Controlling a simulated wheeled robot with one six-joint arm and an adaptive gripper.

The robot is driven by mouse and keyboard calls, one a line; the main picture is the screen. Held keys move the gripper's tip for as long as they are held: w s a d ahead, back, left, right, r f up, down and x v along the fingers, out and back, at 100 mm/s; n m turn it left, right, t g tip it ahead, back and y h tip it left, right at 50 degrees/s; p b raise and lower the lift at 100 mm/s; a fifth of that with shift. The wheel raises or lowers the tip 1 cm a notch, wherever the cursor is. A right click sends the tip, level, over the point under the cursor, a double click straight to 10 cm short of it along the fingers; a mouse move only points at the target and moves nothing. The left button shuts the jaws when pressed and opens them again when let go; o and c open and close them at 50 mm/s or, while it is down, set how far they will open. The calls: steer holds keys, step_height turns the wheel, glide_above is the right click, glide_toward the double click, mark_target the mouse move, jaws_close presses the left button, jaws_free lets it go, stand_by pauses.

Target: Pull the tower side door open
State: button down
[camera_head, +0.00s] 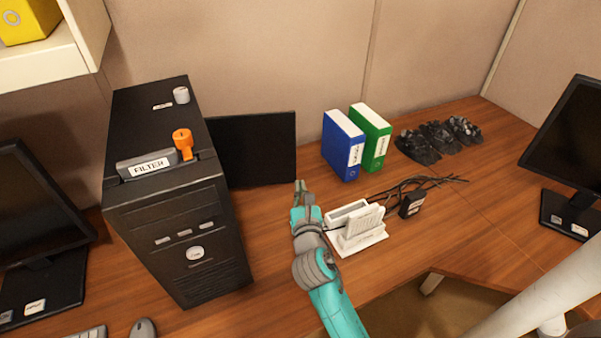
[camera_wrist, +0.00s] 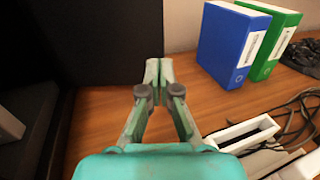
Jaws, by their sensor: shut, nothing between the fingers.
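The black computer tower (camera_head: 178,185) stands on the desk at the left. Its side door (camera_head: 254,150) is a flat black panel standing out to the right from the tower's far end, swung wide open. In the wrist view the door (camera_wrist: 115,45) is a dark surface at the upper left. My gripper (camera_head: 300,188) is right of the door's free edge, with its fingers together and nothing between them. The fingertips (camera_wrist: 158,72) show beside the door's edge in the wrist view; I cannot tell whether they touch it. The tower's open side is mostly hidden in the head view.
A blue binder (camera_head: 343,146) and a green binder (camera_head: 371,138) stand right of my gripper. A white holder (camera_head: 357,232), a black adapter (camera_head: 411,204) and cables lie nearer. An orange knob (camera_head: 183,142) sits on the tower top. Bare desk lies between tower and arm.

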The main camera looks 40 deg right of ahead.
mark_target(294, 151)
steer(key=x, duration=1.3)
